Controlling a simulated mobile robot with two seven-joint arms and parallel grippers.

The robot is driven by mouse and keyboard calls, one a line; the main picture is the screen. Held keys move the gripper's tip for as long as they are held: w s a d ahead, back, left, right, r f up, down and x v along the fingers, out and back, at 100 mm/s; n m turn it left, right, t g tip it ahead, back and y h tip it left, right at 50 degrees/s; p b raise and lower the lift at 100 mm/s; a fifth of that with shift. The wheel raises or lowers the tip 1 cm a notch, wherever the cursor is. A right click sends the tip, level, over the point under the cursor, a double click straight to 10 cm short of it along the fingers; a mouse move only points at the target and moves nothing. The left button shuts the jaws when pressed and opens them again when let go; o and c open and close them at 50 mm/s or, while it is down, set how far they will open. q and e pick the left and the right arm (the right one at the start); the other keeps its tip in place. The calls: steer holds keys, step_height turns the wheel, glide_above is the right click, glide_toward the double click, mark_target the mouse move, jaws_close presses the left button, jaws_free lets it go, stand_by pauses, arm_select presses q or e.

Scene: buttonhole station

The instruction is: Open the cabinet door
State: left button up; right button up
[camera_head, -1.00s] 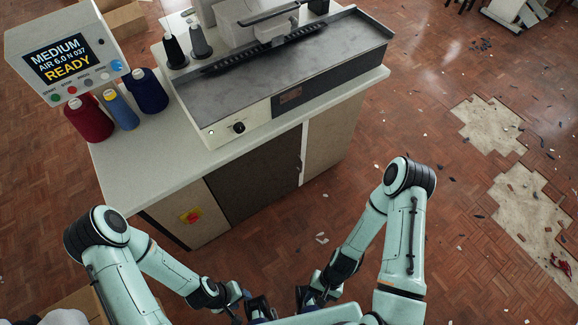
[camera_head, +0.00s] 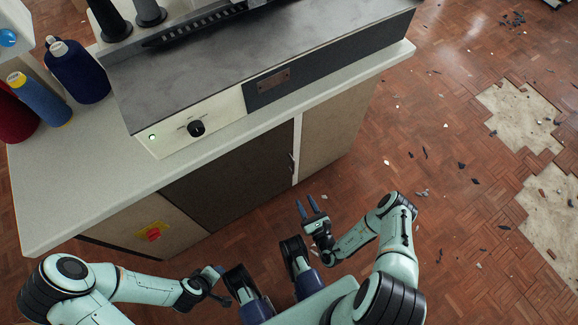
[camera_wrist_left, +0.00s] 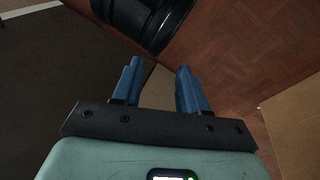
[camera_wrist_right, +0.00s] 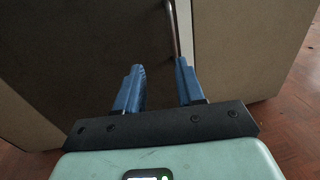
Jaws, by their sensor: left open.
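The cabinet door (camera_head: 235,182) is a dark brown panel under the counter and looks shut. Its slim upright metal handle (camera_head: 292,163) is near the door's right edge. My right gripper (camera_head: 306,207) is open and empty, apart from the door and pointing toward it. In the right wrist view the handle (camera_wrist_right: 172,28) appears beyond the fingertips, nearly in line with the right finger. My left gripper (camera_head: 220,270) is low in front of the cabinet; the left wrist view shows its blue fingers (camera_wrist_left: 157,80) apart with nothing between them.
The pale counter (camera_head: 70,190) carries a grey machine (camera_head: 240,65) and thread cones (camera_head: 78,72). A lighter panel (camera_head: 335,130) is right of the door; another with a yellow-red label (camera_head: 152,233) is left. Debris and broken tiles (camera_head: 525,115) lie right; brick-red floor in front is open.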

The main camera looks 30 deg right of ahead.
arm_select(q)
steer(key=f+b, duration=0.1)
steer(key=a+f+b, duration=0.1)
steer(key=f, duration=0.1)
steer(key=a+f+b, duration=0.1)
steer(key=shift+w+f, duration=0.2)
steer(key=shift+f, duration=0.15)
arm_select(e)
steer(key=w+d+h, duration=0.1)
steer(key=w+d, duration=0.2)
steer(key=w, duration=1)
steer(key=shift+f+m, duration=0.25)
steer(key=shift+m, duration=0.05)
steer(key=shift+w, duration=0.1)
jaws_close()
